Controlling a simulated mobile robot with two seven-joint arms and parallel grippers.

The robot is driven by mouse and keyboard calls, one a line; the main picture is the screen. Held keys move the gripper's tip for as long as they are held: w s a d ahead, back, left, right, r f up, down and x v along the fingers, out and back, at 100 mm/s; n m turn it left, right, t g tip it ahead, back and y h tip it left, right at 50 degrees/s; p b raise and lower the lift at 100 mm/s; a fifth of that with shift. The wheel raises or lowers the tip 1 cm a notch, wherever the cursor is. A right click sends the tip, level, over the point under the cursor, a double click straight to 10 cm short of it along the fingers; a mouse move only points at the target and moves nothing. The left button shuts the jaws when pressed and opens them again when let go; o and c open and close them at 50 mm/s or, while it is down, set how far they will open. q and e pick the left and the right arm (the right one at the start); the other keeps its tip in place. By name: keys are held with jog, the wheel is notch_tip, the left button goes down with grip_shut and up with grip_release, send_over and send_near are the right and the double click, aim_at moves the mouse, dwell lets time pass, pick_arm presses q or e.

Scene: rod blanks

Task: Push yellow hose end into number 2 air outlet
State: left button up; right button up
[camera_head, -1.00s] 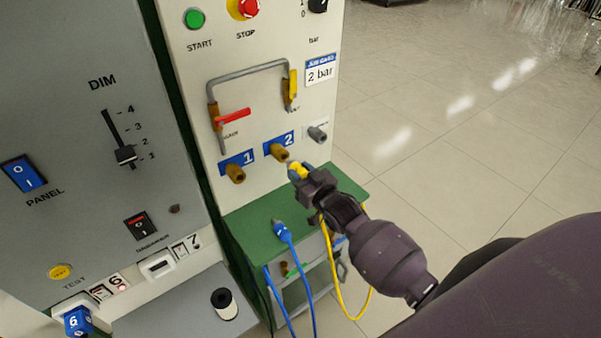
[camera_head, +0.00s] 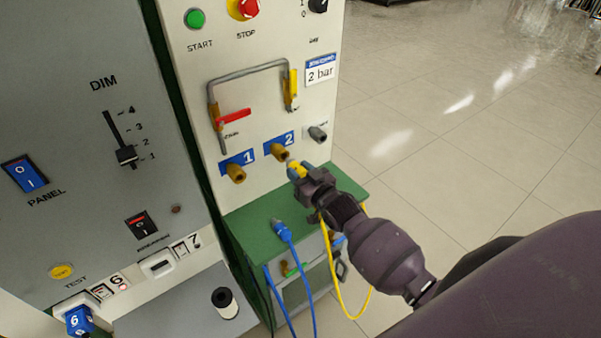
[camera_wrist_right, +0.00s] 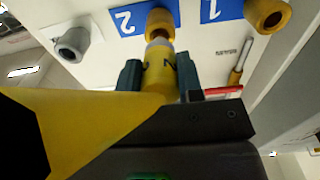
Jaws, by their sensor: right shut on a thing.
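The number 2 air outlet (camera_head: 279,152) is a brass fitting beside a blue "2" label on the white panel; it also shows in the right wrist view (camera_wrist_right: 160,22). My right gripper (camera_head: 301,174) is shut on the yellow hose end (camera_head: 297,169), just in front of that outlet. In the right wrist view the hose end (camera_wrist_right: 159,72) sits between the two fingers and points at the outlet. Its tip appears very close to the outlet's mouth; I cannot tell whether it touches or has entered. The yellow hose (camera_head: 334,285) hangs below the gripper. My left gripper is not in view.
The number 1 outlet (camera_head: 236,173) is to the left, and a grey fitting (camera_head: 317,134) to the right. A blue hose end (camera_head: 281,229) rests on the green shelf (camera_head: 250,222). A red-handled valve (camera_head: 233,117) is above. Open floor lies to the right.

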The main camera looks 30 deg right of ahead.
aim_at(293, 166)
jog(key=shift+w+a+b, duration=0.2)
jog(key=shift+w+b, duration=0.15)
jog(key=shift+w, duration=1.15)
jog(key=o, duration=1.1)
jog(key=shift+w, duration=0.1)
jog(key=shift+s, duration=0.2)
jog(key=s, duration=0.3)
jog(key=s+d, duration=0.1)
jog(key=s, duration=0.6)
jog(key=shift+s+d, duration=0.2)
jog(key=shift+d, duration=0.05)
jog(key=s+f+g+h, duration=0.1)
jog(key=s+f+g, duration=0.1)
jog(key=s+f, duration=0.2)
jog(key=s+a+f+g+h, duration=0.1)
jog(key=s+f, duration=0.3)
jog(key=s, duration=0.4)
jog(key=s+f+g, duration=0.3)
jog(key=s, duration=0.3)
jog(key=shift+s+a+f+m+h, duration=0.3)
jog(key=shift+a+f+h, duration=0.05)
jog(key=shift+f+h, duration=0.05)
